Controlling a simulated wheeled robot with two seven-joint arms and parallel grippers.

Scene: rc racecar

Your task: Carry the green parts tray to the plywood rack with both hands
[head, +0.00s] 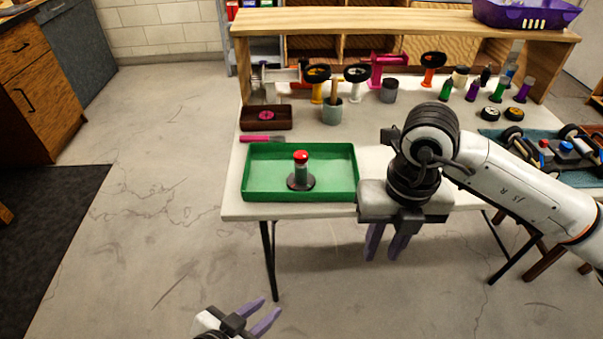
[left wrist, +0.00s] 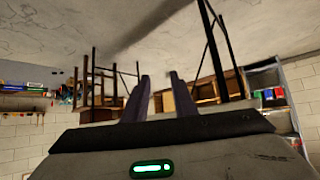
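The green parts tray (head: 300,195) lies flat on the white table at its front left corner. A dark-based post with a red top (head: 301,157) stands upright in it. The plywood rack (head: 400,22) spans the back of the table. My left gripper (head: 270,310) is low in front of the table, open and empty, apart from the tray; its parted fingers show in the left wrist view (left wrist: 160,95). My right gripper (head: 386,248) hangs at the table's front edge, just right of the tray, fingers apart and empty. My right arm hides some of the tabletop.
A purple basket (head: 527,12) sits on the rack's top board. Several coloured parts, a grey cup (head: 332,112) and a dark red box (head: 265,118) stand behind the tray. A pink-handled brush (head: 262,139) lies close behind it. A toy car (head: 570,150) is at the right.

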